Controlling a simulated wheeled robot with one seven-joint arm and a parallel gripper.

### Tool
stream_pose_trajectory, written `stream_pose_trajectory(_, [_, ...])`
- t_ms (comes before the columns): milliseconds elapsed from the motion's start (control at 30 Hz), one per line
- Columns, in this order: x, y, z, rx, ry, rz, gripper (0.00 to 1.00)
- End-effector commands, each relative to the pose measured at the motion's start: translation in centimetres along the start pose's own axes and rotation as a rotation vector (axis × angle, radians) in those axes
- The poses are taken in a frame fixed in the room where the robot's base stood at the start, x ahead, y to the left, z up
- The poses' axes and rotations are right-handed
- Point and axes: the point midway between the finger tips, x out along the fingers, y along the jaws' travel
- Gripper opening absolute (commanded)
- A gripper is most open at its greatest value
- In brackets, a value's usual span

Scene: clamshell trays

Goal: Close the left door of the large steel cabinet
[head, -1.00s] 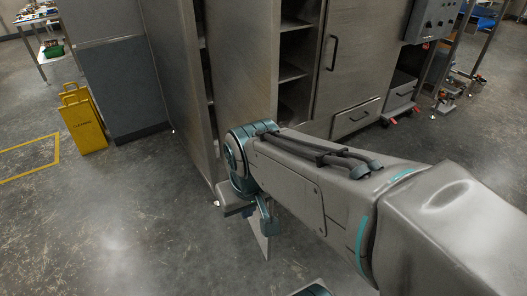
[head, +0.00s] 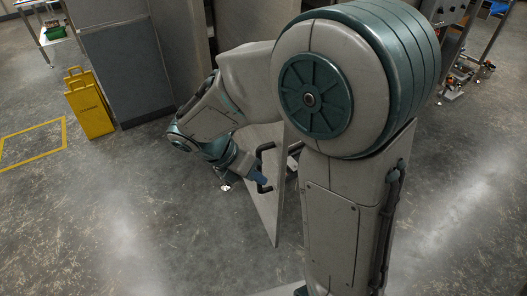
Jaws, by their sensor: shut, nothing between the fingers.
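The large steel cabinet (head: 180,45) stands at the back centre, its front mostly hidden behind my arm. A grey steel door panel (head: 265,212) stands swung out from it, seen nearly edge-on, with a dark bar handle (head: 264,155) on it. My arm covers the panel's upper part and hinge side. My gripper (head: 262,181) is low beside the panel, at its left, close to the handle. Its fingers are shut and hold nothing. I cannot tell whether it touches the panel or the handle.
Yellow folding signs (head: 88,108) stand on the floor at left, near a dark grey partition (head: 117,75). A table (head: 45,38) is at the far left. A metal rack (head: 482,45) stands at the far right.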

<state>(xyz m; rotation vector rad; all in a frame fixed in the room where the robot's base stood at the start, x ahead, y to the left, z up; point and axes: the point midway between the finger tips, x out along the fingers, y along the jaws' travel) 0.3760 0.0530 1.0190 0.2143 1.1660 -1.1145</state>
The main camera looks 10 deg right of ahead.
Motion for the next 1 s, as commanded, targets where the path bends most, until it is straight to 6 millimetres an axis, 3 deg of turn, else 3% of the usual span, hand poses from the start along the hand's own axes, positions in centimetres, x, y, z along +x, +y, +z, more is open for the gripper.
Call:
stream_pose_trajectory(100, [-1.2,2.6,-0.5,-0.391,-0.086,-0.044,0.0])
stream_pose_trajectory(200, [-1.8,4.5,-1.0,-0.654,-0.143,-0.077,0.0])
stream_pose_trajectory(400, [-2.5,6.7,-1.8,-0.95,-0.204,-0.121,0.0])
stream_pose_trajectory(533, [-2.0,7.1,-1.8,-1.001,-0.214,-0.131,0.0])
stream_pose_trajectory(667, [-0.4,7.0,-1.4,-1.004,-0.212,-0.133,0.0])
stream_pose_trajectory(1000, [6.7,6.8,0.3,-1.001,-0.209,-0.134,0.0])
